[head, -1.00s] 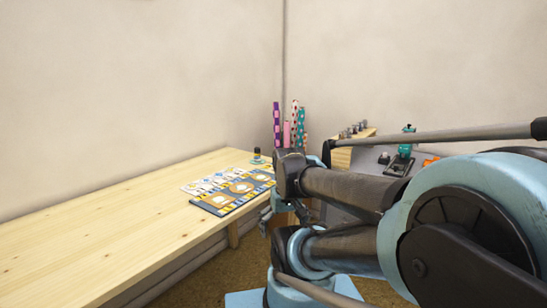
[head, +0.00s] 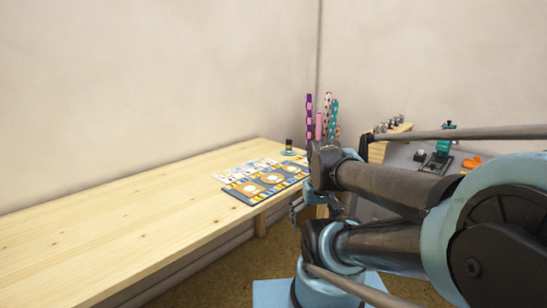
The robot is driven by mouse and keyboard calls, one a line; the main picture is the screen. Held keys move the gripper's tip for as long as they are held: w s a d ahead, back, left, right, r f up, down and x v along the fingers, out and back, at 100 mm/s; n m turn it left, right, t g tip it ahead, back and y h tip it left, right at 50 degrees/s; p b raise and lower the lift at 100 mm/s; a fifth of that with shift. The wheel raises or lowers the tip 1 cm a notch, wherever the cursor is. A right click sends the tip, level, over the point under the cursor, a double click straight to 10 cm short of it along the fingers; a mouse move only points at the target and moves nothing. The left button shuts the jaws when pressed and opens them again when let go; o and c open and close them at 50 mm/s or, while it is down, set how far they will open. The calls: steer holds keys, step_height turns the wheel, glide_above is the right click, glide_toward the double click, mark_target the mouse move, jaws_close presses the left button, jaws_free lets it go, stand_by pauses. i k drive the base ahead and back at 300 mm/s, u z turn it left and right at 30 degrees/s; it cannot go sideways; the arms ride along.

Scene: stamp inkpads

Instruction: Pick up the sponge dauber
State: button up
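A small upright item (head: 289,146) with a dark body and a teal-rimmed base stands near the far end of the wooden table. It may be the sponge dauber, but it is too small to be sure. My arm fills the right side of the head view. What looks like my gripper (head: 299,208) is a small dark shape beside the table's right edge, below table height and apart from the upright item. My arm partly hides it, and its fingers cannot be made out.
Patterned sheets (head: 266,180) lie at the table's far right end. The long wooden table (head: 120,225) is otherwise bare. Patterned rolls (head: 320,122) stand in the corner. A grey surface (head: 400,158) at right holds a teal device (head: 438,157) and an orange item (head: 471,163).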

mark_target(288, 141)
steer(key=u, duration=0.05)
steer(key=k, duration=0.45)
steer(key=z, duration=0.45)
steer(key=i, duration=1.4)
steer(key=u, duration=0.05)
